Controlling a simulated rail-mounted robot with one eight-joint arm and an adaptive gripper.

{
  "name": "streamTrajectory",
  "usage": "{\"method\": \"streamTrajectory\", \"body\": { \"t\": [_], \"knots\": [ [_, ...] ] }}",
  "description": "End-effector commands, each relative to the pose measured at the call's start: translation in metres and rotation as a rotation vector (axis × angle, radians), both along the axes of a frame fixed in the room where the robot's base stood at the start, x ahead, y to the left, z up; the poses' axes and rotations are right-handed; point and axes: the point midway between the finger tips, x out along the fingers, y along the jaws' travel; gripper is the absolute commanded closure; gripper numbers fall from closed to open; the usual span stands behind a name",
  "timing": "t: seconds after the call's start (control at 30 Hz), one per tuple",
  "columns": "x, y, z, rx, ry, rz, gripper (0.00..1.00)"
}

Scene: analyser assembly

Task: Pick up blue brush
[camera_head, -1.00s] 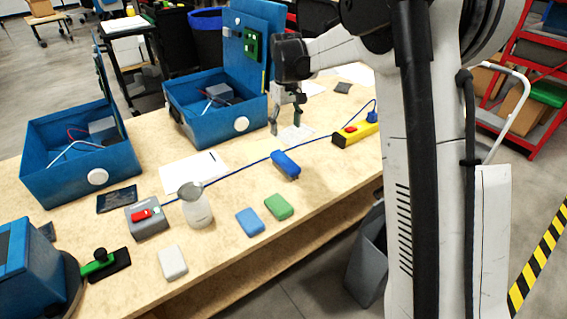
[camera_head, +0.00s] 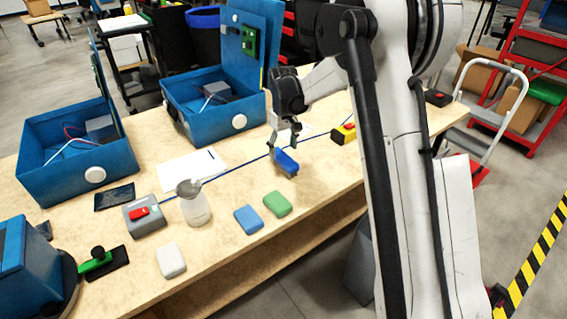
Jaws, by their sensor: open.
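The blue brush (camera_head: 287,165) lies on the wooden bench, near its middle. My gripper (camera_head: 284,148) is open and points down at the brush's far end, its fingers close to it or beside it. I cannot tell whether the fingers touch the brush. The upper part of the brush is partly hidden by the fingers.
A blue cable (camera_head: 235,167) runs behind the brush. Blue open boxes (camera_head: 80,165) stand at the back left.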

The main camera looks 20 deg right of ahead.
Motion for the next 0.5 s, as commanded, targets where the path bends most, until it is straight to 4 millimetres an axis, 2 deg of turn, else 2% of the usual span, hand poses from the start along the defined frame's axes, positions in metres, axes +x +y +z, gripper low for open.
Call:
{"method": "streamTrajectory", "body": {
  "t": [0.23, 0.33, 0.5],
  "knots": [
    [-0.002, 0.003, -0.035, 0.000, 0.000, 0.000, 0.41],
    [-0.002, 0.003, -0.042, 0.000, 0.000, 0.000, 0.41],
    [-0.002, 0.003, -0.042, 0.000, 0.000, 0.000, 0.41]
  ]
}}
